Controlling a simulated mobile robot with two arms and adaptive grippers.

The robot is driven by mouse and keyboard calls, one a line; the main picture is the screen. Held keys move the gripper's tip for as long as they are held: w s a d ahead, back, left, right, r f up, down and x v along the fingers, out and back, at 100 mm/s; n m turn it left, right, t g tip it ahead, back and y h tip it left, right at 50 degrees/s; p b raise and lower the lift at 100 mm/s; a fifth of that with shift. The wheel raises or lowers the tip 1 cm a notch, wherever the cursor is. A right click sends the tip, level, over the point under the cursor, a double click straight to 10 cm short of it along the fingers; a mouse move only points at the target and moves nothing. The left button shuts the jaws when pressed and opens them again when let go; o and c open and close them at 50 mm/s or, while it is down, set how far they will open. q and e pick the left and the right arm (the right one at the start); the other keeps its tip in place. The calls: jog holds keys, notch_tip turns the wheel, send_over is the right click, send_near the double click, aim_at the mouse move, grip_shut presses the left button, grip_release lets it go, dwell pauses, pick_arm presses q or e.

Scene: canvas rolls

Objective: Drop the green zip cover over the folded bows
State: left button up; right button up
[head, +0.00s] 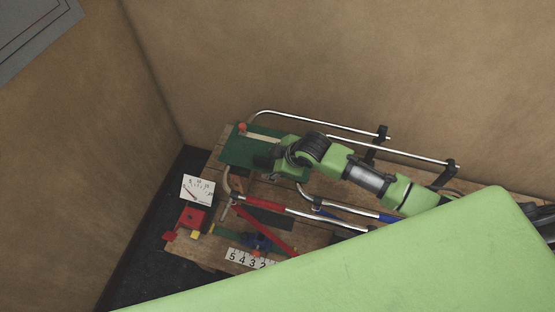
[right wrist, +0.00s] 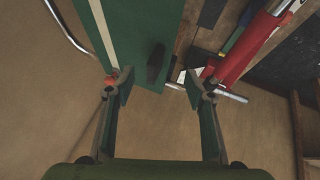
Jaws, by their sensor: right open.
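The green zip cover (head: 236,152) looks like a flat dark green panel with a cream strip, on the far left part of the wooden table. It also shows in the right wrist view (right wrist: 135,45), with a dark tab (right wrist: 155,62) near its edge. The folded bows (head: 300,118) look like shiny bent metal tubes with black brackets, along the table's back. My right gripper (head: 264,162) is over the cover's right part and hides some of it. In the wrist view its fingers (right wrist: 158,84) are apart with nothing gripped; contact with the cover cannot be told. My left gripper is not visible.
Red-handled and blue-handled tools (head: 262,206) lie on the wooden table (head: 184,246). A white dial card (head: 198,189), a red block (head: 192,217) and a number strip (head: 247,259) are at its left front. Walls stand close behind and left. A large pale green surface covers the foreground.

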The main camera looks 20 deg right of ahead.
jog(key=shift+v, duration=2.55)
jog(key=shift+s+f, duration=0.1)
